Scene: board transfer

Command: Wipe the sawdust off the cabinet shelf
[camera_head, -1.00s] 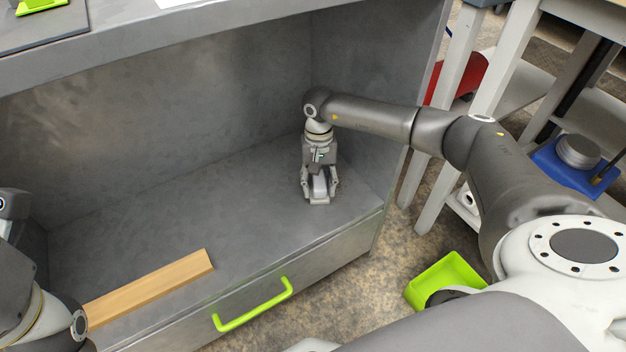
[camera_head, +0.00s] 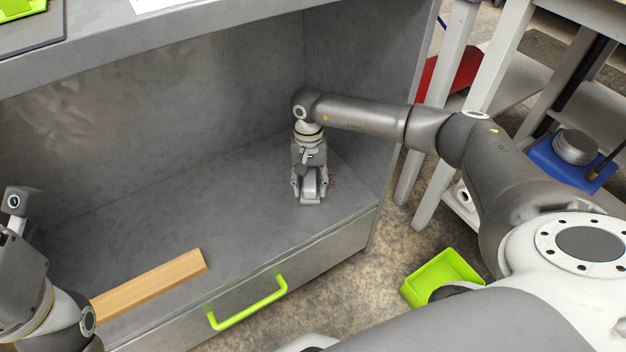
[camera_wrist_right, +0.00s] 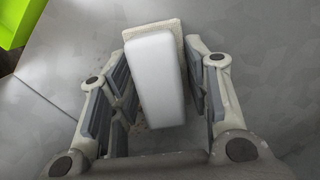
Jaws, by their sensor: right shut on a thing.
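My right gripper (camera_head: 310,196) is low over the right part of the grey cabinet shelf (camera_head: 240,215). It is shut on a wiping block (camera_wrist_right: 160,80), which has a pale rounded grip and a beige pad beneath. The block is down at the shelf surface in the head view. Small brown specks of sawdust (camera_head: 333,184) show on the shelf just right of the gripper. A few specks also show beside the block in the right wrist view. My left arm is at the lower left edge, but its fingers do not show.
A wooden board (camera_head: 150,285) lies on the shelf's front left. A green handle (camera_head: 248,302) sticks out from the cabinet front. The right side wall (camera_head: 375,110) and the top panel (camera_head: 180,45) close in the shelf. A green bin (camera_head: 440,277) stands on the floor at right.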

